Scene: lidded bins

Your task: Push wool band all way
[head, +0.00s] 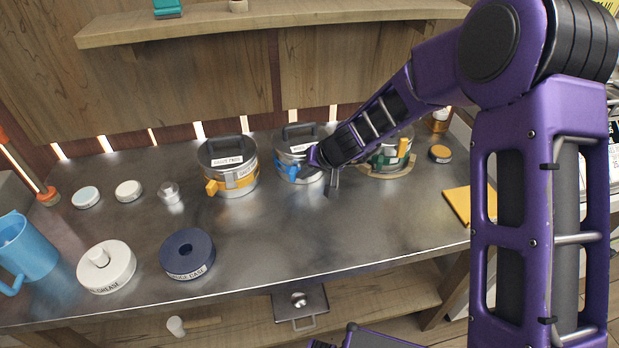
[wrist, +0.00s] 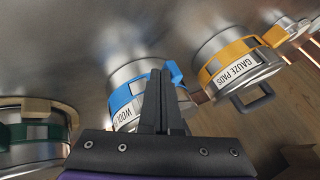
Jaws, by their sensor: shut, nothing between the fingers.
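The wool canister (head: 298,140) is a metal tin with a handled lid, standing in the middle of three canisters. Its blue band (head: 287,171) runs around the side; in the wrist view the blue band (wrist: 127,94) carries a label starting "WOOL" and a blue tab (wrist: 174,71) sticks out beside my fingers. My gripper (head: 334,180) is shut and empty, at the right side of this canister. In the wrist view my gripper (wrist: 156,76) overlaps the band between label and tab; I cannot tell whether it touches. My arm and fingers hide part of the band.
The gauze pads canister (head: 229,152) with a yellow-orange band stands to the left. A green-banded canister (wrist: 35,150) stands on the other side, partly behind my arm in the head view. The front-middle counter (head: 310,235) is clear.

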